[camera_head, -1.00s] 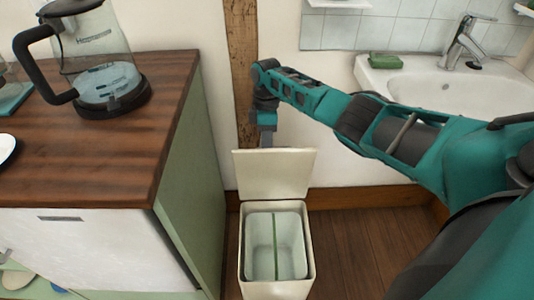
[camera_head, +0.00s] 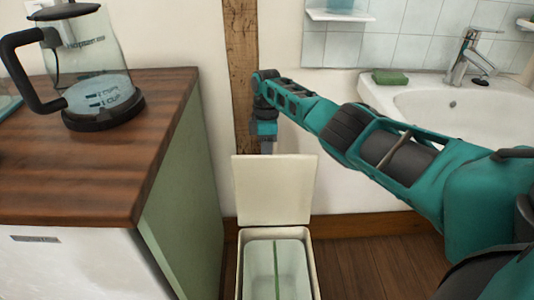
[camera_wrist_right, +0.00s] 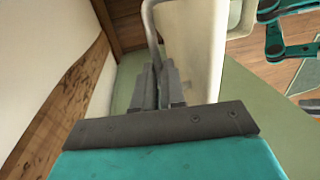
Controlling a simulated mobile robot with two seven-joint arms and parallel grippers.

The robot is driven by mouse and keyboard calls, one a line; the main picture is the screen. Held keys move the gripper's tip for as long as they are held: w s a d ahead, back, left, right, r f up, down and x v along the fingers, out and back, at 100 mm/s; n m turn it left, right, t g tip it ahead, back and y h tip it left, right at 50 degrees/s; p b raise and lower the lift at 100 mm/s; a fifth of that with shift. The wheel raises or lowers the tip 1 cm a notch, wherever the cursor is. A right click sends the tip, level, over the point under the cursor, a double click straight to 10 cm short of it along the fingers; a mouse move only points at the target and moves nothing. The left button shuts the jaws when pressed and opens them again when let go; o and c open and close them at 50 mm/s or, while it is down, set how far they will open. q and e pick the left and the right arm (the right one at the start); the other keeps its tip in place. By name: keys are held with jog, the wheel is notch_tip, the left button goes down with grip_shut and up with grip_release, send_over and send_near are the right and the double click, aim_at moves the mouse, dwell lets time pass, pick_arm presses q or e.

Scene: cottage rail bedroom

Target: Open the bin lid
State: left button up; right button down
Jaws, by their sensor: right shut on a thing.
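The bin is a cream box; its rim (camera_head: 313,262) shows at the bottom middle of the head view. Its lid (camera_head: 274,190) stands upright at the back of the opening. A pale inner bucket (camera_head: 262,268) with a green strip shows inside. My right gripper (camera_head: 267,147) is behind the lid's top edge, and the lid partly hides its tips. In the right wrist view the fingers (camera_wrist_right: 158,85) are closed together on a thin pale edge beside the lid (camera_wrist_right: 190,50). The exact contact is hard to see. My left gripper is not in view.
A green cabinet with a wooden top (camera_head: 100,150) stands close on the left, with a glass kettle (camera_head: 95,75) on it. A wooden post (camera_head: 240,90) and wall are behind the bin. A sink (camera_head: 425,105) is at the right. Wooden floor (camera_head: 375,265) is clear right of the bin.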

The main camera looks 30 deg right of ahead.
jog(key=c, duration=1.5)
grip_release()
jog(key=shift+s+a+f, duration=0.1)
jog(key=shift+a+f, duration=0.1)
jog(key=shift+f, duration=0.3)
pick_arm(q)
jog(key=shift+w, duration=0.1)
pick_arm(e)
jog(key=o, duration=0.3)
jog(key=shift+d+r, duration=0.1)
jog(key=shift+r, duration=0.1)
jog(key=shift+r, duration=0.1)
pick_arm(q)
jog(key=p, duration=0.1)
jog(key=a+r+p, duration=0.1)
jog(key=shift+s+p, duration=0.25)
jog(key=shift+p, duration=0.15)
pick_arm(e)
notch_tip(320, 180, up, 12)
jog(key=w+d, duration=0.1)
jog(key=w, duration=0.1)
jog(key=shift+d+r, duration=0.15)
jog(key=shift+r, duration=0.05)
jog(key=shift+w, duration=0.1)
